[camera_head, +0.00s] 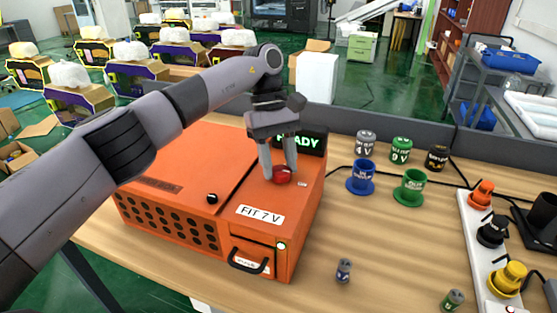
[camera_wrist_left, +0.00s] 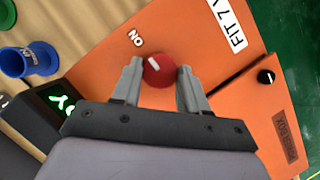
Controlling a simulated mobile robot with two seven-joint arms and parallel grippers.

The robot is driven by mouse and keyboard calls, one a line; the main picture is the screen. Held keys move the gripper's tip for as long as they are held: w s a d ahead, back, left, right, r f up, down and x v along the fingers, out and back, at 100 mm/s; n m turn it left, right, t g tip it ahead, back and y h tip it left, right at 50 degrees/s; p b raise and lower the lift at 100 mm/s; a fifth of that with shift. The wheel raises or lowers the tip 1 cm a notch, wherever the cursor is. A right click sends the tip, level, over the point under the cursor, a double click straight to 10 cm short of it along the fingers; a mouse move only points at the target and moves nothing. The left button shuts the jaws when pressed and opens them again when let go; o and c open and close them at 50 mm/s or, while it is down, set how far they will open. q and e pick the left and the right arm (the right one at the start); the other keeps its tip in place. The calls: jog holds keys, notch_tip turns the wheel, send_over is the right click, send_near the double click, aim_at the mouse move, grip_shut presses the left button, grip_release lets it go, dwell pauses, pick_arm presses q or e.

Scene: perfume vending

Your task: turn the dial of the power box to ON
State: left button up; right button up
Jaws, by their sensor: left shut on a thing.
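The orange power box (camera_head: 190,178) stands on the wooden table and carries a "FIT 7 V" label. Its red dial (camera_head: 283,176) is on the top face near the right side. My left gripper (camera_head: 278,172) points down at it with the fingers on either side, shut on the dial. In the left wrist view the red dial (camera_wrist_left: 158,70) sits between the fingertips of my left gripper (camera_wrist_left: 160,76). Its white mark points up and a little left, toward the "ON" print (camera_wrist_left: 135,39). A display (camera_head: 302,140) on the box glows green, partly hidden by my gripper. My right gripper is not in view.
Blue (camera_head: 361,178) and green (camera_head: 409,188) holders stand right of the box, with several labelled cans behind. A small battery-like can (camera_head: 344,271) stands in front. A white power strip (camera_head: 480,235) with coloured plugs lies at the right.

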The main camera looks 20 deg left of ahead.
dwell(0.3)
pick_arm(q)
jog(key=o, duration=1.1)
jog(key=shift+c, duration=0.2)
jog(key=v, duration=0.5)
jog(key=shift+r, duration=0.1)
jog(key=shift+p+v, duration=0.4)
jog(key=shift+v, duration=0.6)
